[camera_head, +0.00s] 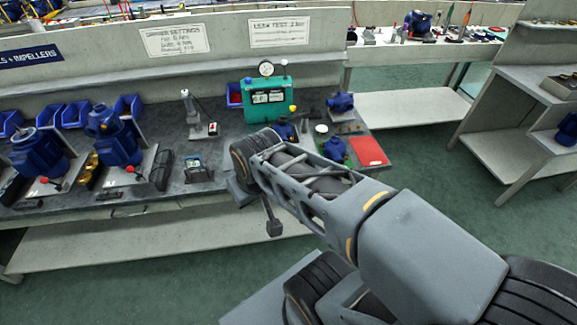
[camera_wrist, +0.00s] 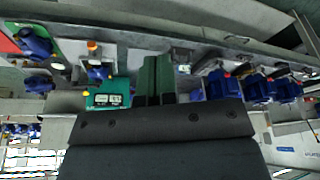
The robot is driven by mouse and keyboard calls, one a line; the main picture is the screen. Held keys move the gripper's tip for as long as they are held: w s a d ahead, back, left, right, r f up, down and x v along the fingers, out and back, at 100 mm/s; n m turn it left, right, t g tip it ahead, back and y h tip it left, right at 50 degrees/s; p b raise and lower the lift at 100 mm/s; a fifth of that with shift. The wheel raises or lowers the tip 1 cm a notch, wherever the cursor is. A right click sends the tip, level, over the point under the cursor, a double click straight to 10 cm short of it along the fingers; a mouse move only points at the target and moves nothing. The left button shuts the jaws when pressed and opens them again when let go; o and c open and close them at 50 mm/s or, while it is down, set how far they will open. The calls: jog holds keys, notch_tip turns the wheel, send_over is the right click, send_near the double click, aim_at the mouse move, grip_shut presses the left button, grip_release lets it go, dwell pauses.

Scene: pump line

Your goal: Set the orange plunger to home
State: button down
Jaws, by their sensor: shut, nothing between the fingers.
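A small orange knob with a pale part, which may be the orange plunger (camera_wrist: 93,47), stands at a blue pump body (camera_wrist: 99,71) in the wrist view. That view looks upside down, and the knob is small and blurred. In the head view the blue body (camera_head: 284,129) shows just behind my arm, and I cannot make out the plunger clearly. My gripper (camera_wrist: 158,60) is shut and empty, with its two green fingers side by side. It is apart from the knob, to its right in the wrist view. The plunger's setting marks cannot be read.
A green test case (camera_head: 268,100) with a round gauge stands behind on the bench. Blue pumps (camera_head: 118,145) stand on the left. A blue pump (camera_head: 335,149) and a red pad (camera_head: 368,150) lie to the right. The green floor (camera_head: 420,165) is clear on the right.

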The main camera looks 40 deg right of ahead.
jog(key=w+d+f+n+t+h+p, duration=0.1)
jog(key=w+d+f+n+h, duration=0.1)
jog(key=w+d, duration=0.5)
jog(key=w+d+f+n+t+h+p, duration=0.1)
jog(key=w+d+n+t+h+p, duration=0.2)
jog(key=d, duration=0.9)
jog(key=s+d+f+n+y, duration=0.1)
jog(key=d+f+n+y, duration=0.1)
jog(key=f, duration=0.4)
jog(key=d+f+n+y, duration=0.2)
jog(key=f+n+y, duration=0.2)
jog(key=f, duration=0.2)
jog(key=shift+s+d, duration=0.15)
jog(key=shift+s, duration=0.2)
jog(key=w+d+f+b, duration=0.1)
jog(key=w+f, duration=0.6)
jog(key=w, duration=0.2)
jog(key=shift+w+f, duration=0.25)
jog(key=shift+f, duration=0.15)
